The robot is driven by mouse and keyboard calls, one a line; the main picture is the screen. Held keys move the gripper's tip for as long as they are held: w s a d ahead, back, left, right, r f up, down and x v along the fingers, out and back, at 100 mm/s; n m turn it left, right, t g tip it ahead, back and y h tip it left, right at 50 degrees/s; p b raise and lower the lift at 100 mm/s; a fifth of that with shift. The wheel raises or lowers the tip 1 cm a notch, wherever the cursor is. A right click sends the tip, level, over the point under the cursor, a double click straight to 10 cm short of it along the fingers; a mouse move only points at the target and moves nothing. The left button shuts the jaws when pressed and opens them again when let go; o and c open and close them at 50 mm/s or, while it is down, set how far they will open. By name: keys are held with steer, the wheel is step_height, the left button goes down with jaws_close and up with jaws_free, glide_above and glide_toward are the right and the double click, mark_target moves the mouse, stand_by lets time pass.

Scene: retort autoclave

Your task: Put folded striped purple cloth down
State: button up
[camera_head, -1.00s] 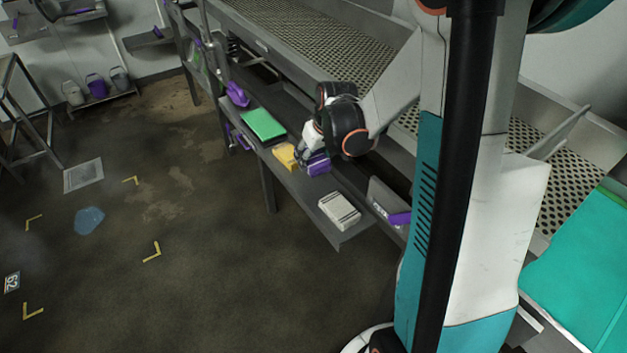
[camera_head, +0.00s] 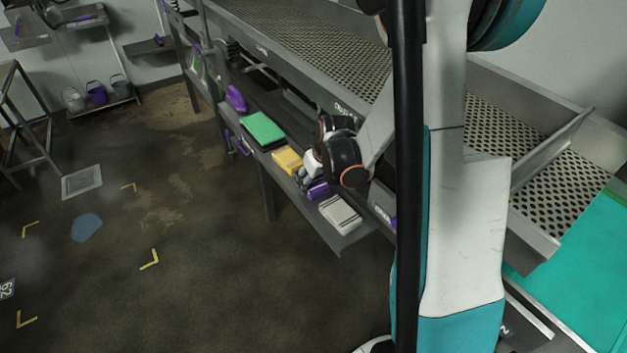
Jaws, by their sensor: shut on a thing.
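The folded purple cloth (camera_head: 318,190) is in my gripper (camera_head: 311,184), low over the grey lower shelf (camera_head: 350,238). It sits between a folded yellow cloth (camera_head: 288,160) on its left and a folded white striped cloth (camera_head: 340,214) on its right. My gripper is shut on the purple cloth, and its wrist hides part of the shelf behind. I cannot tell whether the cloth touches the shelf. Its stripes are too small to make out.
A folded green cloth (camera_head: 262,128) lies farther left on the shelf. A purple object (camera_head: 236,98) stands beyond it. The perforated upper table (camera_head: 320,50) runs above the shelf. The floor (camera_head: 200,270) in front is mostly clear.

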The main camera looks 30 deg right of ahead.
steer(key=shift+s+f+b, duration=0.2)
steer(key=shift+f+b, duration=0.3)
steer(key=shift+f, duration=0.05)
steer(key=o, duration=0.7)
steer(key=shift+c, duration=0.2)
steer(key=o, duration=0.4)
steer(key=shift+w+f, duration=0.1)
steer(key=shift+w, duration=0.1)
